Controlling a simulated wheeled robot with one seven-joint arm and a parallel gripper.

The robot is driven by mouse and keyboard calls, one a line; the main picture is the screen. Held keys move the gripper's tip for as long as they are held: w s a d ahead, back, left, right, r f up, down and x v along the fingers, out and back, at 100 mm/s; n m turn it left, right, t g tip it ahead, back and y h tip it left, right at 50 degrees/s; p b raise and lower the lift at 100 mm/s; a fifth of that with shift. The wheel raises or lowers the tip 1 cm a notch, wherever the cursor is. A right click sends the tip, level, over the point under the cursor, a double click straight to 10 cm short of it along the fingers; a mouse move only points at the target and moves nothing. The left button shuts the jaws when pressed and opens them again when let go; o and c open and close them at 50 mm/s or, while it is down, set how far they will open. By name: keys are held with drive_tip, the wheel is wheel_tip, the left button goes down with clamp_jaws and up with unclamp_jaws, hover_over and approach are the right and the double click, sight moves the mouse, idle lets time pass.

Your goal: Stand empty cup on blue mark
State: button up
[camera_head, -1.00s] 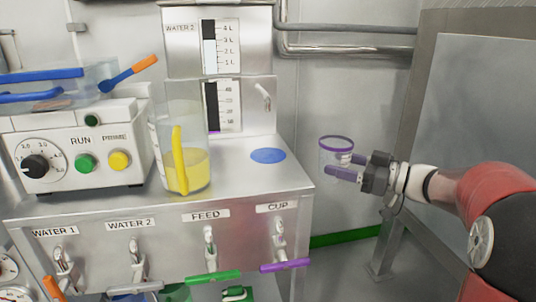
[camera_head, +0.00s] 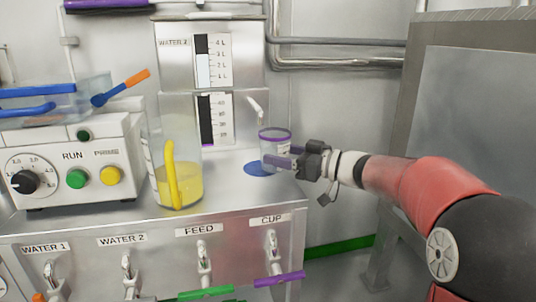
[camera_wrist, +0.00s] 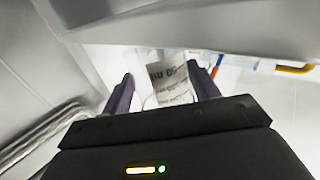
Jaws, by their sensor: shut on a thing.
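A clear cup (camera_head: 272,146) with a purple rim is held upright by my gripper (camera_head: 284,161) in the head view. The gripper is shut on it from the right. The cup looks empty. The blue mark (camera_head: 259,169) lies on the steel bench top, just below and behind the cup in the picture, partly covered by cup and fingers. I cannot tell whether the cup's base touches the bench. In the wrist view the cup (camera_wrist: 170,85) shows a printed label between the two dark fingers.
A spout (camera_head: 256,108) juts from the steel column above the cup. A clear beaker (camera_head: 176,180) of yellow liquid with a yellow handle stands left on the bench (camera_head: 225,190). The pump box (camera_head: 70,165) is further left. A purple CUP lever (camera_head: 279,279) sits on the front.

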sight(267, 151)
drive_tip(key=x, duration=0.4)
drive_tip(key=shift+a, duration=0.1)
drive_tip(key=shift+f, duration=0.3)
drive_tip(key=shift+f, duration=0.15)
drive_tip(key=o, duration=1.7)
